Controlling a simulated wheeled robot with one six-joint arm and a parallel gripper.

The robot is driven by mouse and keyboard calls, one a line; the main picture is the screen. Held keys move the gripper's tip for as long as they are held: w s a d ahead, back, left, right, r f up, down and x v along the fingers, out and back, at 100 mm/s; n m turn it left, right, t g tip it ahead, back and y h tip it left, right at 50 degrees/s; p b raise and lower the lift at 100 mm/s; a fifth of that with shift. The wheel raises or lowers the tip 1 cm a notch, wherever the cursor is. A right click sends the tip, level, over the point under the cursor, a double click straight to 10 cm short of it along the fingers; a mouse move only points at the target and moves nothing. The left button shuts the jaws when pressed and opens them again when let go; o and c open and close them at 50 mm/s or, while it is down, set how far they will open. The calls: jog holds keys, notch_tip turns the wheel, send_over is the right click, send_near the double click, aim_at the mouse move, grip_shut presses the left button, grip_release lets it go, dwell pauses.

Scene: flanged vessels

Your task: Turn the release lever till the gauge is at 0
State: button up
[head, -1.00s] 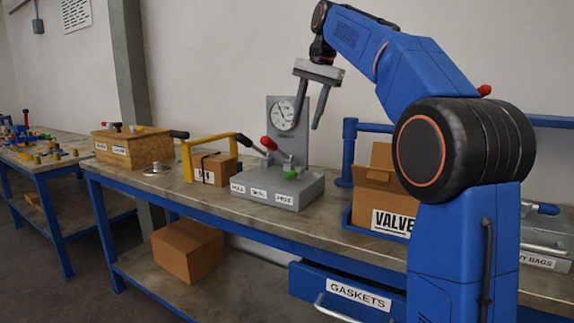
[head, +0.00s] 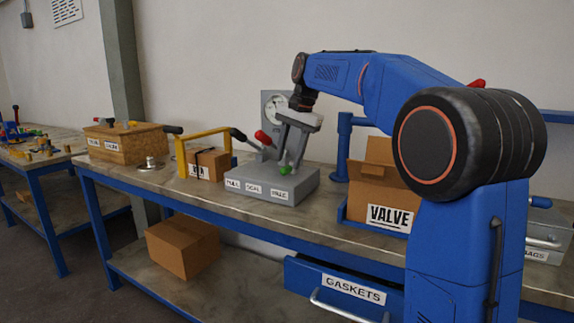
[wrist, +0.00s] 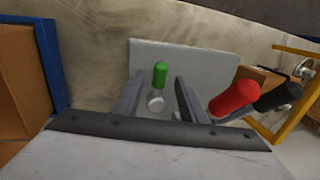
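A grey test stand (head: 262,186) with three labels on its front sits on the bench. Its round gauge (head: 274,108) is partly hidden by my wrist, and I cannot read the needle. A green-tipped lever (head: 284,169) rises from the base; its green grip (wrist: 160,74) shows in the wrist view. A red-tipped lever (head: 263,138) stands to its left and shows in the wrist view (wrist: 235,97). I cannot tell which is the release lever. My gripper (head: 290,160) is open and lowered over the base, its fingers (wrist: 156,95) on either side of the green lever's line.
A yellow frame with a black-ended bar (head: 181,158) and a small carton (head: 210,164) stand left of the stand. An open VALVE carton (head: 375,186) and a blue post (head: 343,145) are on the right. The bench front (head: 225,212) is clear.

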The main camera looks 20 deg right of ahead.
aim_at(286, 167)
jog(key=shift+x, duration=1.5)
grip_shut()
